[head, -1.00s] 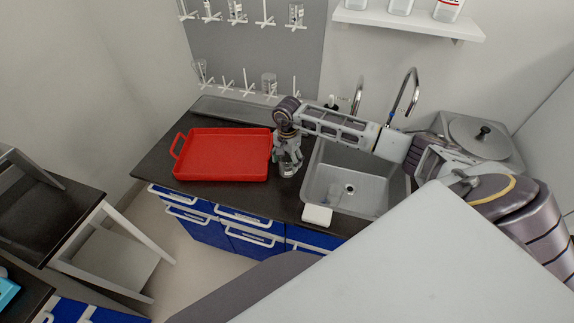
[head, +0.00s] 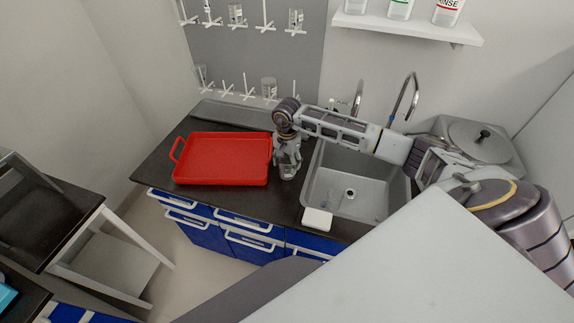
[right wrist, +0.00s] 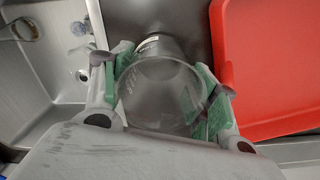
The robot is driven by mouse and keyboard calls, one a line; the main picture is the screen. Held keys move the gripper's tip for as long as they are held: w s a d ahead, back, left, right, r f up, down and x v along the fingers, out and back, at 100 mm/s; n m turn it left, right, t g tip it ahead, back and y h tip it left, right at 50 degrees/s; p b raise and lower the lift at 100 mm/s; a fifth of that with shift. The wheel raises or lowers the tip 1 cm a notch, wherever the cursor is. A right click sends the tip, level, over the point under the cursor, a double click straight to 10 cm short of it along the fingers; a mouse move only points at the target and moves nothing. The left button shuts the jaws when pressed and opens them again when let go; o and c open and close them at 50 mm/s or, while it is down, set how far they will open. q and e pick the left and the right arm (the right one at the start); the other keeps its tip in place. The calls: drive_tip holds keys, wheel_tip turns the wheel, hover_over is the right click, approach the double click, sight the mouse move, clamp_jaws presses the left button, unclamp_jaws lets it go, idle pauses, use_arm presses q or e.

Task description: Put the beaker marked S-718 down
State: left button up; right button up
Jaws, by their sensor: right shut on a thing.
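My right gripper (head: 288,162) is shut on a clear glass beaker (right wrist: 160,92), over the dark counter between the red tray and the sink. In the right wrist view its green-padded fingers (right wrist: 158,88) press the beaker from both sides. A small label shows on the glass, but I cannot read its marking. In the head view the gripper mostly hides the beaker. I cannot tell whether its base touches the counter. My left gripper is not in view.
The red tray (head: 222,180) stands close to the left of the gripper and looks empty. The metal sink (head: 325,190) is close on the right, with a white block (head: 317,219) at its front left corner. A pegboard (head: 250,50) with glassware is behind the counter (head: 155,165).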

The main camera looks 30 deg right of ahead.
wheel_tip(320, 180, up, 9)
drive_tip(key=b, duration=0.1)
drive_tip(key=shift+b, duration=0.4)
drive_tip(key=shift+f, duration=0.1)
idle(0.4)
